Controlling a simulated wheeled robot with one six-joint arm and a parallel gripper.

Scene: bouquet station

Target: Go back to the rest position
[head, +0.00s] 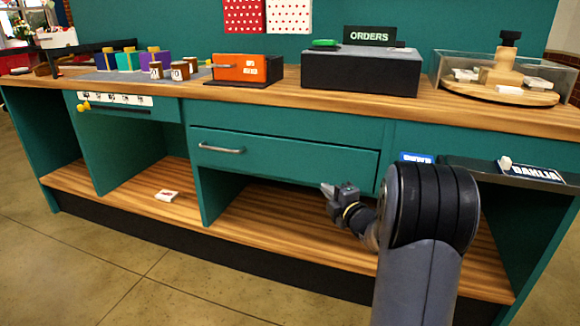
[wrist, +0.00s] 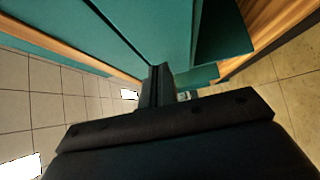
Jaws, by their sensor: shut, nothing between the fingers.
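In the wrist view the closed fingers (wrist: 160,85) show at the middle, alongside the teal counter front. My arm reaches in from the lower right of the head view. No held object is visible.
The drawer's silver handle (head: 221,149) sticks out to the left of my gripper. A dark ledge with a DAHLIA sign (head: 535,172) juts out at the right. A small white item (head: 167,195) lies on the lower shelf (head: 130,185). The floor in front at left is clear.

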